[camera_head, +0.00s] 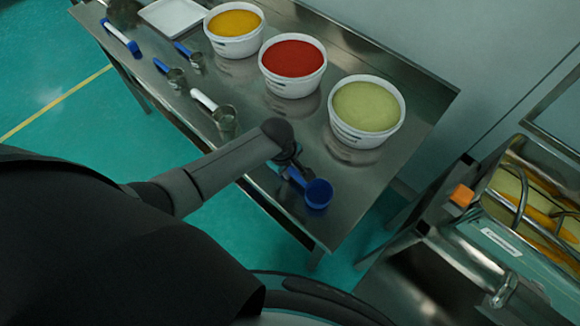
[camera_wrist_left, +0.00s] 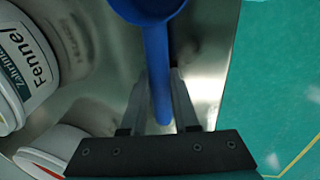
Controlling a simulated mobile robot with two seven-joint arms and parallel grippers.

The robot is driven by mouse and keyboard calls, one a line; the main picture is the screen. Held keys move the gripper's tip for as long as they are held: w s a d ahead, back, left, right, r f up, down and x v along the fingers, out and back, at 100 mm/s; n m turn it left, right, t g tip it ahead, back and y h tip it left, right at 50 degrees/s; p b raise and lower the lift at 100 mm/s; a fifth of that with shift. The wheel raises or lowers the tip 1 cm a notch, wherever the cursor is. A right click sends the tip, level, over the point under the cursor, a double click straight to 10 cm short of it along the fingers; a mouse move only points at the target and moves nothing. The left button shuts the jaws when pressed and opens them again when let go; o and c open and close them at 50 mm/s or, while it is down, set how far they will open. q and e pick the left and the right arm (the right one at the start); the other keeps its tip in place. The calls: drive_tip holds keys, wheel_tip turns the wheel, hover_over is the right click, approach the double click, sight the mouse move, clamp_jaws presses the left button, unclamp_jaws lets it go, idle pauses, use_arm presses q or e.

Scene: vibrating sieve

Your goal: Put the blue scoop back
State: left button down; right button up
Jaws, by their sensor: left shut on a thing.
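The blue scoop (camera_head: 317,193) is at the near right part of the steel table (camera_head: 372,172) in the head view, its round cup toward the right. My left gripper (camera_head: 290,170) is at the scoop's handle, partly hidden by my own wrist. In the left wrist view the gripper's two fingers (camera_wrist_left: 158,105) are shut on the handle of the blue scoop (camera_wrist_left: 150,12), with the steel surface behind it. I cannot tell whether the scoop touches the table. My right gripper is not in view.
White tubs of yellow (camera_head: 234,24), red (camera_head: 293,60) and pale green (camera_head: 367,108) powder line the table's back. Metal scoops (camera_head: 226,121) and a blue-and-white brush (camera_head: 121,38) lie left. A sieve machine (camera_head: 520,215) stands right. The table's front edge is close to the gripper.

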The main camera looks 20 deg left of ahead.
use_arm(q)
drive_tip(key=shift+f, duration=0.1)
drive_tip(key=shift+c, duration=0.6)
unclamp_jaws()
drive_tip(key=shift+r+p, duration=3.55)
drive_tip(key=shift+p, duration=0.7)
drive_tip(key=shift+s, duration=0.1)
